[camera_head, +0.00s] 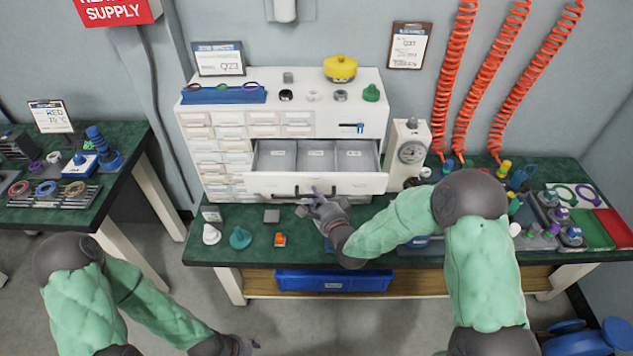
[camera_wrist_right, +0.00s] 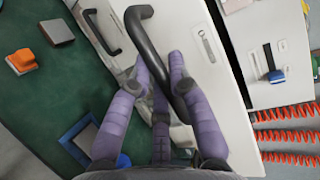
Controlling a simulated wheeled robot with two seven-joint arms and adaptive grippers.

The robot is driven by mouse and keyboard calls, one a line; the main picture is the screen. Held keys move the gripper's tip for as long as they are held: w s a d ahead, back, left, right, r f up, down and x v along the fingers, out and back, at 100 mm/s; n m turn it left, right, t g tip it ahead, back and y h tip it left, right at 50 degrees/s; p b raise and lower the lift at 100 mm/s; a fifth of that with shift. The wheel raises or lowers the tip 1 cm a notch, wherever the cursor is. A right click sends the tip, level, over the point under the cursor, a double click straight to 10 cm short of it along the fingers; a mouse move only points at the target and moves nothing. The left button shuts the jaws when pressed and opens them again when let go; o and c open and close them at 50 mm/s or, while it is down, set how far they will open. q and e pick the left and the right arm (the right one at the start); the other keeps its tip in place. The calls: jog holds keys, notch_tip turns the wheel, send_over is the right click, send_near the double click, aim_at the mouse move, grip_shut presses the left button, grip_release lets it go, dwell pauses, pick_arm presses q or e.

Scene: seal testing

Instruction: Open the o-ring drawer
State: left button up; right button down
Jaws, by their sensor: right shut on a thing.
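The wide drawer (camera_head: 358,184) of the white cabinet stands pulled out toward me. Its inside shows grey compartments with small labels. My right gripper (camera_head: 318,200) is at the front of this drawer. In the right wrist view its purple fingers (camera_wrist_right: 163,75) are closed around the black curved handle (camera_wrist_right: 147,45). In the head view the hand hides part of the handle. My left gripper (camera_head: 240,345) hangs low at the bottom of the head view, away from the bench, and its fingers are too small to read.
The white cabinet (camera_head: 222,122) has several small drawers. A white gauge device (camera_head: 409,150) stands close to its right. A blue bin (camera_head: 335,281) sits below.

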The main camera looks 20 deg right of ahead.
jog(key=shift+s+a, duration=0.25)
jog(key=shift+s, duration=0.55)
jog(key=shift+s+a, duration=0.2)
jog(key=shift+s, duration=0.6)
jog(key=c, duration=1.1)
grip_release()
jog(key=v, duration=1.2)
jog(key=shift+f, duration=0.1)
jog(key=shift+f, duration=0.1)
